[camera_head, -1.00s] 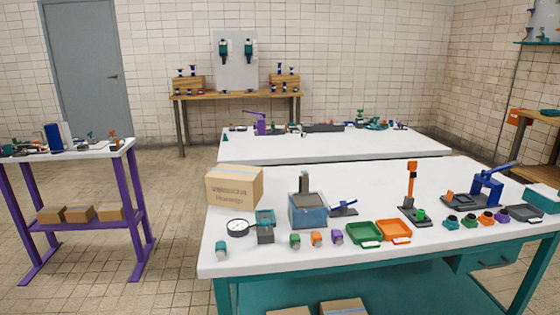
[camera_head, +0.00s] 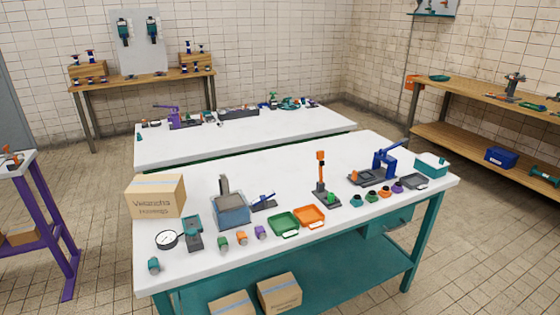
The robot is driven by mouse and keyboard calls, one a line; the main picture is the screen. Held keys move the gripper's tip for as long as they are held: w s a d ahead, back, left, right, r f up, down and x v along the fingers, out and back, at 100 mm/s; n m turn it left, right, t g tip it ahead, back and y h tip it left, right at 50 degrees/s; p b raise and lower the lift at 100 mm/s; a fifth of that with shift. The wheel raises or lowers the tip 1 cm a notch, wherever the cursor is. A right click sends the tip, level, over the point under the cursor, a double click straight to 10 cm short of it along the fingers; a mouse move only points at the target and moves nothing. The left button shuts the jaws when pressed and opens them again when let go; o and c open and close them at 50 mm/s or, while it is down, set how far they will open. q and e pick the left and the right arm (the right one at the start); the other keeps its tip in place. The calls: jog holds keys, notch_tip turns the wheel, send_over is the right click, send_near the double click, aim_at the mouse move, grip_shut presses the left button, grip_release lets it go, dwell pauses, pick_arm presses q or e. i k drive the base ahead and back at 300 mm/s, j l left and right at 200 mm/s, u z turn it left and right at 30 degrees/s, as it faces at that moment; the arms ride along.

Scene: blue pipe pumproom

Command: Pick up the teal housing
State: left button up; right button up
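Two small teal parts are on the near white table (camera_head: 330,255) in the head view. One teal part (camera_head: 153,264) stands alone near the front left corner. Another teal part (camera_head: 355,201) is at the left end of a row at the right, beside green, orange and purple ones. I cannot tell for sure which is the teal housing. Neither of my grippers is in view.
A cardboard box (camera_head: 156,196), a gauge (camera_head: 166,240), a blue-grey machine (camera_head: 231,210), a green tray (camera_head: 284,223), an orange tray (camera_head: 309,215) and a blue lever press (camera_head: 386,158) stand on the table. A wooden shelf bench (camera_head: 490,105) is at right.

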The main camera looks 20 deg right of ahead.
aim_at(356, 204)
jog(key=z, duration=1.3)
jog(key=u, duration=0.45)
jog(key=i+l+u, duration=0.2)
jog(key=l+u, duration=0.15)
jog(key=i+l+u, duration=0.2)
jog(key=l+u, duration=0.15)
jog(key=i+l+u, duration=0.1)
jog(key=l+u, duration=0.25)
jog(key=l, duration=0.15)
jog(key=l+u, duration=0.3)
jog(key=l, duration=0.15)
jog(key=i, duration=0.05)
